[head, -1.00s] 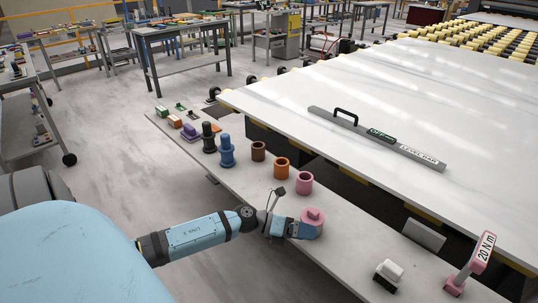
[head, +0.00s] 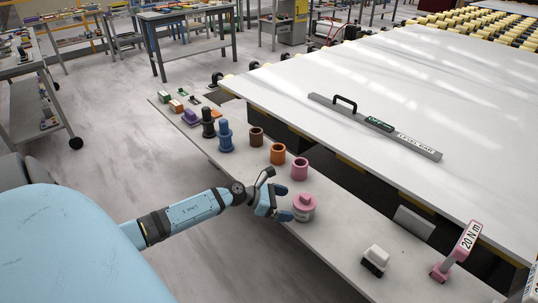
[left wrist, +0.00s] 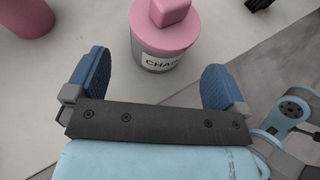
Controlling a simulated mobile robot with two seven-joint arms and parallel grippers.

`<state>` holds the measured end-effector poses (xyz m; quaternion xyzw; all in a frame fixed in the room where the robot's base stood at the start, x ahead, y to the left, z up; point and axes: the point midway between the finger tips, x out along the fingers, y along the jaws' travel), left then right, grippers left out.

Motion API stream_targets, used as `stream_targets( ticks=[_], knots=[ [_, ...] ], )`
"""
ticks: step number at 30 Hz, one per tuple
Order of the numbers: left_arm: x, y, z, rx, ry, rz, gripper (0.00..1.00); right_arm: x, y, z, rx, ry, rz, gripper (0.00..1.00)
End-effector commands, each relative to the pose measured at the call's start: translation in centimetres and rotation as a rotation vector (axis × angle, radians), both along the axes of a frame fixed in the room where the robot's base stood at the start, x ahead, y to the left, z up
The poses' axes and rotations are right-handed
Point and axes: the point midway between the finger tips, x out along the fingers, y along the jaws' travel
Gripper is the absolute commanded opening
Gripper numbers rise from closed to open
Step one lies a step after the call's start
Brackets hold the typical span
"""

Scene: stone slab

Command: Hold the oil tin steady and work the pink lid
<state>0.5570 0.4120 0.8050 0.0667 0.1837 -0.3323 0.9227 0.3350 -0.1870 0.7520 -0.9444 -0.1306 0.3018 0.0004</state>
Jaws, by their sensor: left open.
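A grey tin (head: 304,216) stands upright on the near bench, with the pink lid (head: 304,202) and its raised knob on top. In the left wrist view the lid (left wrist: 166,31) sits on the tin (left wrist: 157,62), whose partly visible label begins "CHA". My left gripper (head: 284,203) is open just left of the tin. In the left wrist view its two blue fingers are spread wide and empty (left wrist: 156,75), with the tin just beyond and between them. The tin looks apart from both fingers. My right gripper is out of view.
A pink cup (head: 300,168), an orange cup (head: 278,154) and a brown cup (head: 256,137) stand in a row behind the tin. A white-topped block (head: 375,260) and a pink 20 N m tool (head: 456,253) are to the right. A level bar (head: 375,127) lies on the slab (head: 450,110).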

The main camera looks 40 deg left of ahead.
Motion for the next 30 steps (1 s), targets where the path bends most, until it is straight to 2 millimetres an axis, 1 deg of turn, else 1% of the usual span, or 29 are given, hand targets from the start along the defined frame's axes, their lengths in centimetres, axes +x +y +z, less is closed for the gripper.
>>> stream_targets(
  ticks=[1,3,9,15,23,26,27,29,30],
  knots=[
    [0.8,-0.7,-0.2,-0.004,-0.002,-0.001,1.0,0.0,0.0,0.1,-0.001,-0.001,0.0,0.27],
    [1.8,-1.5,-0.8,-0.004,-0.002,0.001,1.0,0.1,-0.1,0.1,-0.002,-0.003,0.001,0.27],
    [3.7,-3.1,-1.9,-0.003,0.0,0.001,1.0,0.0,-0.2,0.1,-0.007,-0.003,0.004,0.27],
    [4.5,-3.7,-2.4,0.0,0.0,0.0,1.0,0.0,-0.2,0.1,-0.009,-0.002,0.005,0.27],
    [4.5,-3.8,-2.4,0.0,0.0,0.0,1.0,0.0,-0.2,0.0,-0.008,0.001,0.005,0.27],
    [4.5,-3.8,-2.4,0.0,0.0,0.0,0.79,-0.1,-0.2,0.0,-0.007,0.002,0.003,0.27],
    [4.5,-3.8,-2.4,0.0,0.0,0.0,0.7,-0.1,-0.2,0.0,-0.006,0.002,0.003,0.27],
    [4.5,-3.8,-2.4,0.0,0.0,0.0,0.56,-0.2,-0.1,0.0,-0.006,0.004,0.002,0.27],
    [4.5,-3.8,-2.4,0.0,0.0,0.0,0.47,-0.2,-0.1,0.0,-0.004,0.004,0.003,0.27]
  ],
)
